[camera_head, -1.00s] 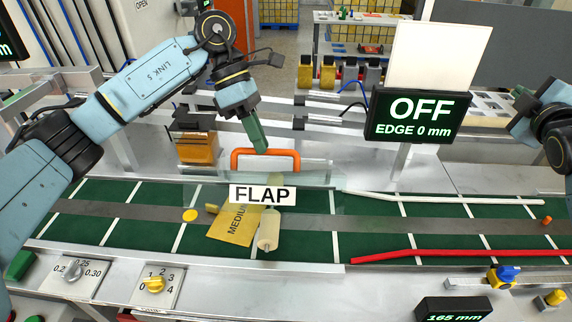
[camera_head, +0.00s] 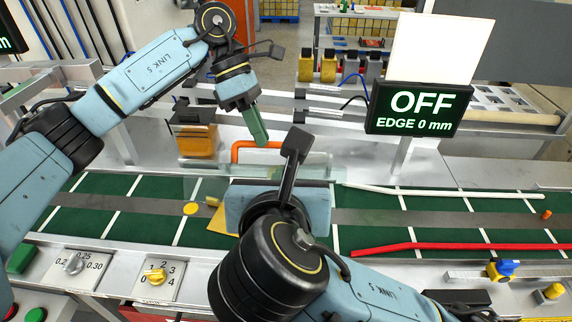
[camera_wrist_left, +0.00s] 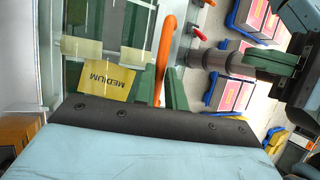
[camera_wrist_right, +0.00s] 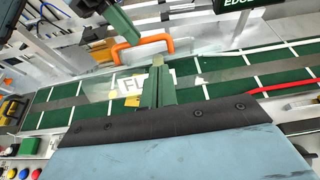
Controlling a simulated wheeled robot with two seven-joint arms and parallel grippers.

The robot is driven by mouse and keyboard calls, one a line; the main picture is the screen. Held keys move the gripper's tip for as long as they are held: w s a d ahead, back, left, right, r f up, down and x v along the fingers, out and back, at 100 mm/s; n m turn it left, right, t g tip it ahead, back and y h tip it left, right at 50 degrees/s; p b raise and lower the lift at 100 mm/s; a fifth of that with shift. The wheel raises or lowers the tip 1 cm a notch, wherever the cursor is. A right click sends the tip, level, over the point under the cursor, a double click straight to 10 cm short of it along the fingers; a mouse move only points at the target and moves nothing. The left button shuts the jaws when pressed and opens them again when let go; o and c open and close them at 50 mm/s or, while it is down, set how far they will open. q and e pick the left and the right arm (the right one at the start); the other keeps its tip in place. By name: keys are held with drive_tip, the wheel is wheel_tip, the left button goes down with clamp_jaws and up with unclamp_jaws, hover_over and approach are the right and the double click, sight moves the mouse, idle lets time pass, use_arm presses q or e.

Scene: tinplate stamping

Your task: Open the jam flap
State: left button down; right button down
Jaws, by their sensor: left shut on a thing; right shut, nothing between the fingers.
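The jam flap is a clear panel (camera_head: 205,187) lying over the green belt, with an orange handle (camera_head: 240,148) along its far edge. Its white FLAP label (camera_wrist_right: 130,88) shows partly in the right wrist view. My left gripper (camera_head: 260,142) is shut on the orange handle, which also shows between its green fingers in the left wrist view (camera_wrist_left: 163,48). My right gripper (camera_wrist_right: 158,68) is shut and empty, in front of the label. In the head view my right wrist hides its own fingers and most of the flap.
A yellow MEDIUM sheet (camera_wrist_left: 106,78) lies beneath the clear panel. A red rail (camera_head: 440,247) and a white rail (camera_head: 440,191) run along the belt at right. The display (camera_head: 418,110) reads OFF, EDGE 0 mm.

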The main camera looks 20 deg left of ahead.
sight(272, 164)
use_arm(q)
drive_tip(key=shift+w+a+f, duration=0.2)
drive_tip(key=shift+w+f, duration=0.05)
drive_tip(key=shift+f, duration=0.15)
use_arm(e)
drive_tip(key=x, duration=0.9)
drive_tip(key=shift+w+a+f, duration=0.1)
drive_tip(key=shift+w, duration=0.15)
drive_tip(key=shift+w+a+r, duration=0.15)
drive_tip(key=shift+w+r, duration=0.4)
drive_tip(key=shift+r, duration=0.15)
use_arm(q)
drive_tip(key=c, duration=1.7)
unclamp_jaws()
drive_tip(key=shift+w, duration=0.1)
use_arm(e)
drive_tip(key=shift+w, duration=0.1)
use_arm(q)
drive_tip(key=shift+o, duration=1)
drive_tip(key=shift+w+f, duration=0.1)
drive_tip(key=shift+w, duration=0.2)
use_arm(e)
drive_tip(key=shift+w+f, duration=0.15)
drive_tip(key=shift+w, duration=0.1)
use_arm(q)
drive_tip(key=shift+o, duration=0.2)
